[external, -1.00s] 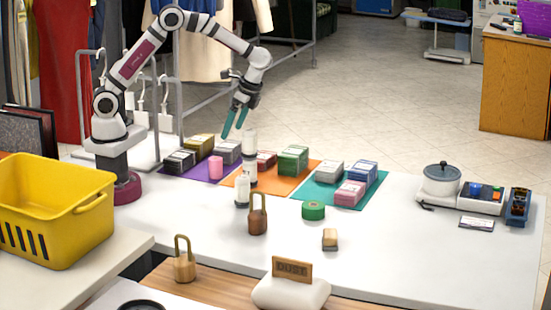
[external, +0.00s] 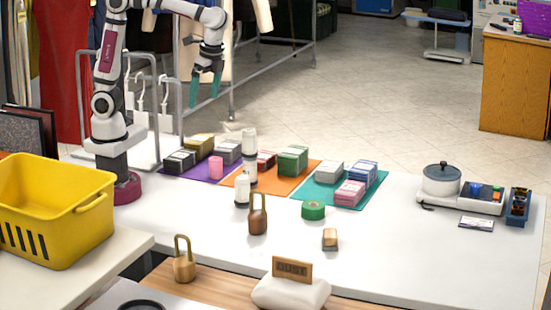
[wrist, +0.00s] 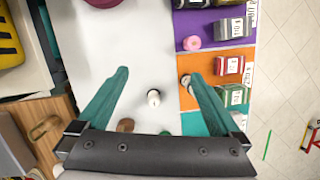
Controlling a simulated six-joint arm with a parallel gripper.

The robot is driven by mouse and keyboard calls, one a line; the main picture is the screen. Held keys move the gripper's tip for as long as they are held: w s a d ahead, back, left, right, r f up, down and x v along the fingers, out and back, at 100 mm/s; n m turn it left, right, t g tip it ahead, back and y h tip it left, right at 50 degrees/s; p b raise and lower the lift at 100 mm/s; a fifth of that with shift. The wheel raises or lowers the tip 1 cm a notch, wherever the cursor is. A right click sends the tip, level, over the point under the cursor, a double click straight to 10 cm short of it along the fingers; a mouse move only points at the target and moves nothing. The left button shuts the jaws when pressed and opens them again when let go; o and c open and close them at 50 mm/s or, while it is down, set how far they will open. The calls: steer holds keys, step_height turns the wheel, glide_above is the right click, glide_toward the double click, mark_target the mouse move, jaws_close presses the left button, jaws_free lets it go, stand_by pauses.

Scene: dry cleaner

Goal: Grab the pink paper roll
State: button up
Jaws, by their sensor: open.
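The pink paper roll (external: 215,167) stands upright on the purple mat (external: 177,175), in front of a grey box. In the wrist view the pink roll (wrist: 192,43) shows from above on the purple mat, beyond the fingertips and to the right of centre. My gripper (external: 207,88) is open and empty, raised well above the table and the mats. Its teal fingers (wrist: 158,76) are spread wide in the wrist view, with nothing held between them.
White bottles (external: 242,190) stand right of the roll. A brown padlock-shaped weight (external: 257,214) and green tape roll (external: 313,211) are nearer the front. Boxes (external: 292,159) crowd the mats' back. A yellow basket (external: 54,209) stands left. White table (external: 420,255) is clear at front right.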

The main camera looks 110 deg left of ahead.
steer(key=s+d+f+m+t, duration=0.1)
steer(key=s+d+f, duration=0.2)
steer(key=s, duration=0.3)
steer(key=s+d+f+m+t, duration=0.1)
steer(key=s+d+f+m, duration=0.1)
steer(key=s+d, duration=0.3)
steer(key=shift+s+f+t+y, duration=0.3)
steer(key=shift+s+f, duration=0.1)
steer(key=shift+s, duration=0.75)
steer(key=shift+c, duration=1.1)
